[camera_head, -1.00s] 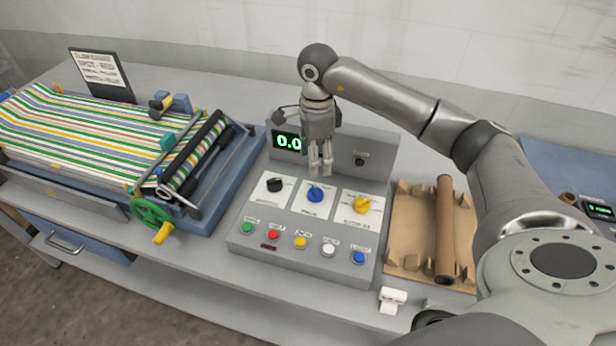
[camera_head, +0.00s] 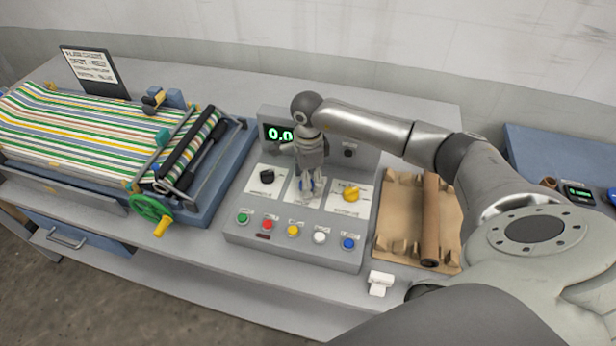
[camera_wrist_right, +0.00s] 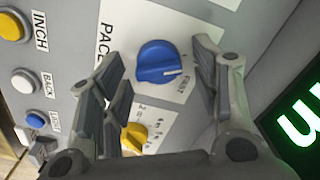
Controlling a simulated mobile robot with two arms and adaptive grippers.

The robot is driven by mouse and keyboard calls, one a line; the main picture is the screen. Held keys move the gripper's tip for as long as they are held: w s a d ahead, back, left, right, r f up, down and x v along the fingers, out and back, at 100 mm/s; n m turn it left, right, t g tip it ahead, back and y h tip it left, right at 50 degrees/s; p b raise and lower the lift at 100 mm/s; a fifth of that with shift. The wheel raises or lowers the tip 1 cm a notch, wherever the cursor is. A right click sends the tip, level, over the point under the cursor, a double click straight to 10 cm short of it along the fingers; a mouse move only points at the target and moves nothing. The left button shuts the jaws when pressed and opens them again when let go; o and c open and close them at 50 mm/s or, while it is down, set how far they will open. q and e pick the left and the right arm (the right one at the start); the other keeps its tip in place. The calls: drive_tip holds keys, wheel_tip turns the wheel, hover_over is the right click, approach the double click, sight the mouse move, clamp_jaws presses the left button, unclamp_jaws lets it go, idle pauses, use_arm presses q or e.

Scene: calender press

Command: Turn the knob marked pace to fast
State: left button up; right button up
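The blue knob (camera_wrist_right: 160,62) sits on a white plate marked PACE (camera_wrist_right: 108,32) in the right wrist view. A white line on the knob points to the right there, near small print that seems to read FAST. In the head view the blue knob (camera_head: 305,184) is the middle one of three on the grey console, largely hidden by my right gripper (camera_head: 306,192). In the wrist view the fingers of my right gripper (camera_wrist_right: 157,55) are apart, one on each side of the knob, with no clear contact. My left gripper is not in view.
A black knob (camera_head: 267,177) and a yellow knob (camera_head: 351,194) flank the blue one. Several push buttons, including a red one (camera_head: 267,224), line the console front. A lit display (camera_head: 279,134) stands behind. A striped-cloth press (camera_head: 80,130) is left; a brown roller (camera_head: 430,215) is right.

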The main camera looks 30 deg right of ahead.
drive_tip(key=c, duration=0.9)
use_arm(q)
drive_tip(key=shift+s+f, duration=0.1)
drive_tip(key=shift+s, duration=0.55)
